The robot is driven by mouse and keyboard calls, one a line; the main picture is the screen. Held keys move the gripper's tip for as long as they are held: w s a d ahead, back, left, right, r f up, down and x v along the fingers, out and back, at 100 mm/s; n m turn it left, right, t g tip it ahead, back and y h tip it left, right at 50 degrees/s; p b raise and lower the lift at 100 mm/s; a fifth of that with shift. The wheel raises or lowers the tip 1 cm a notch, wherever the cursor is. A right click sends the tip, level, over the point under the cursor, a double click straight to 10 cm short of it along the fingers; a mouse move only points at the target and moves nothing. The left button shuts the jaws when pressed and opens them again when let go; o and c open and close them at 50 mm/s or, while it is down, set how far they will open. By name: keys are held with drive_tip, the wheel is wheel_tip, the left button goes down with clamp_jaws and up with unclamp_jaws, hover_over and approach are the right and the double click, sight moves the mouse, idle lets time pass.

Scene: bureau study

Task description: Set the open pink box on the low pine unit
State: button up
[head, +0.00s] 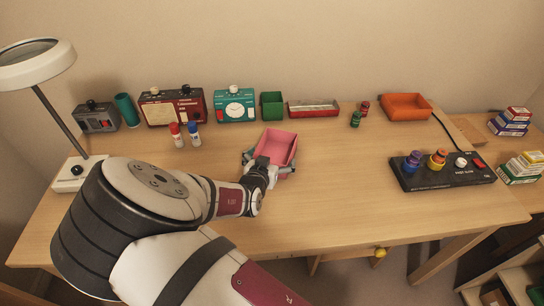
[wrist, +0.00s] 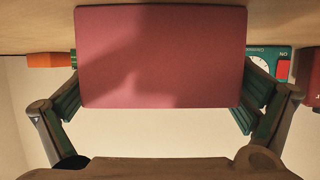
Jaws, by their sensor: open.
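The open pink box (head: 277,146) sits on the desk, in front of the row of items along the wall. In the wrist view its plain pink side (wrist: 162,55) fills the space between the fingers. My gripper (head: 268,165) is open, with one finger on each side of the box's near end. The fingers are close to the box sides; I cannot tell whether they touch. A low pale wood unit with shelves (head: 517,279) shows partly at the bottom right and may be the pine unit. Most of it is out of frame.
The desk (head: 340,190) is clear right of the box up to a black control panel (head: 443,170) with coloured knobs. An orange tray (head: 406,107), red tray (head: 313,108) and green bin (head: 272,105) stand behind. A lamp (head: 38,65) is at left. Small boxes (head: 522,167) are at far right.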

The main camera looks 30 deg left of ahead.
drive_tip(key=p+v, duration=0.7)
drive_tip(key=v, duration=0.4)
drive_tip(key=shift+s+p, duration=0.1)
drive_tip(key=shift+p, duration=0.2)
